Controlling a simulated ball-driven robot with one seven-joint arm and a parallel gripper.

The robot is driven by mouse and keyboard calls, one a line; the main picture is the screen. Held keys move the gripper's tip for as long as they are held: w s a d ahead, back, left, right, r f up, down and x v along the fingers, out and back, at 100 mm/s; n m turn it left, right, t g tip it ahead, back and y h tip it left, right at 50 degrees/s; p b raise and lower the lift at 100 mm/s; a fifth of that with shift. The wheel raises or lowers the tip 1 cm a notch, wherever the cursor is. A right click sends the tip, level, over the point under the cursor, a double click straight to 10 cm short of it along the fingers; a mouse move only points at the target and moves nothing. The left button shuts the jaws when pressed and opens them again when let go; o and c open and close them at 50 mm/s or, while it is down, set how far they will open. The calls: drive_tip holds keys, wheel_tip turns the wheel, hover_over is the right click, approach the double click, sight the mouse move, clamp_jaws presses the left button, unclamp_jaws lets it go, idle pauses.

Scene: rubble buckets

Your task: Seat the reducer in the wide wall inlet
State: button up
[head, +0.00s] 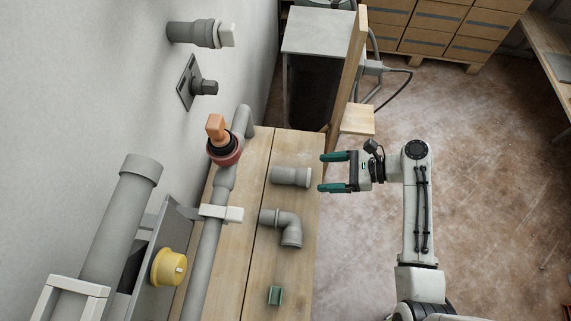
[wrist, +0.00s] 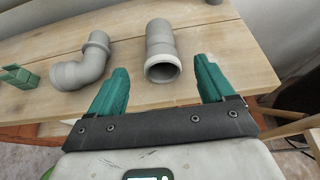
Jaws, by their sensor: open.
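The straight grey pipe piece with a wider collar, which looks like the reducer (head: 291,176), lies on its side on the wooden bench. Its collared open end faces my gripper (head: 322,172). The gripper is open and empty, just off the bench's right edge, apart from the piece. In the wrist view the reducer (wrist: 160,52) lies ahead, between the lines of the green fingers (wrist: 160,68). A wide grey pipe with a collar (head: 141,168) stands by the wall at left. I cannot tell for sure whether it is the wide inlet; its opening is hidden.
A grey elbow (head: 285,228) lies close to the reducer, and a small green block (head: 275,295) lies nearer. A wooden post (head: 347,75) rises at the bench's far end. Wall fittings (head: 200,34) stick out above.

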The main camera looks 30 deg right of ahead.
sight(299, 174)
drive_tip(key=x, duration=1)
drive_tip(key=shift+a, duration=0.15)
drive_tip(key=shift+c, duration=0.5)
drive_tip(key=c, duration=1)
